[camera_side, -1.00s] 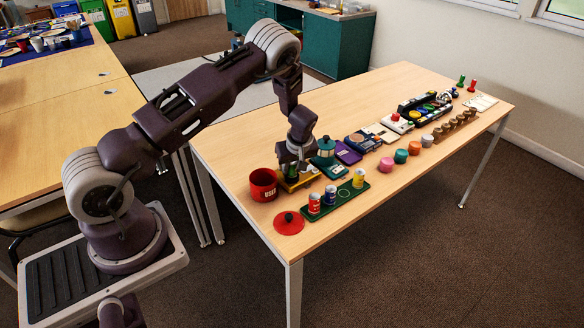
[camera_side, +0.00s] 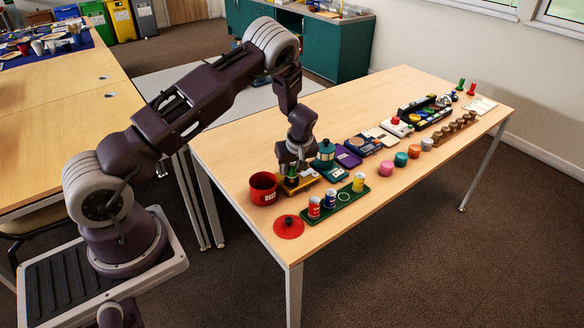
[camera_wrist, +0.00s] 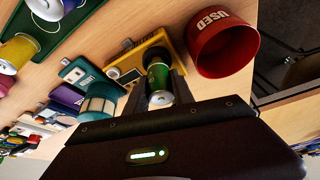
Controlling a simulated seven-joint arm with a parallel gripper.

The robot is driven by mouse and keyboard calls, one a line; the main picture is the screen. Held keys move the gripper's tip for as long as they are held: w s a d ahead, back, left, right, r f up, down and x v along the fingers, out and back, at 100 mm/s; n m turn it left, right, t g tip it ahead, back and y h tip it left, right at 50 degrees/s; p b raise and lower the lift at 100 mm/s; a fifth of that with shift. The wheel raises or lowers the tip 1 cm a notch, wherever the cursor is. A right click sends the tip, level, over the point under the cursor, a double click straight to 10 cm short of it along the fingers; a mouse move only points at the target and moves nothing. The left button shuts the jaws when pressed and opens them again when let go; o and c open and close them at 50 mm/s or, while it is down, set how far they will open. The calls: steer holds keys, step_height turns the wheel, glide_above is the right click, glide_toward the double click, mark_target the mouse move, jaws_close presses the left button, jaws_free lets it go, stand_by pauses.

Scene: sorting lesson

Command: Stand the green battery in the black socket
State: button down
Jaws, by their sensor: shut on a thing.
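The green battery (camera_wrist: 158,73) stands between the fingers of my gripper (camera_wrist: 161,85), which is shut on it. In the side view the battery (camera_side: 291,172) shows as a small green piece under my gripper (camera_side: 293,170). It is at a yellow holder (camera_side: 303,186), which also shows in the wrist view (camera_wrist: 129,63). The battery's lower end meets the holder in the wrist view. I cannot tell whether it is in or just above it.
A red "USED" pot (camera_side: 263,188) stands close to the left of the holder. A green tray (camera_side: 344,206) with three cans and a red lid (camera_side: 288,228) lie in front. A teal lantern-like object (camera_side: 325,152) stands just right of my gripper. Several items line the table further right.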

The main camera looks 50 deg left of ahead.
steer(key=shift+f, duration=0.8)
steer(key=shift+r, duration=0.15)
steer(key=shift+r, duration=0.7)
steer(key=shift+f, duration=0.85)
stand_by(0.4)
steer(key=c, duration=1.4)
jaws_free()
steer(key=shift+o, duration=0.2)
steer(key=v, duration=1.1)
steer(key=shift+d, duration=0.1)
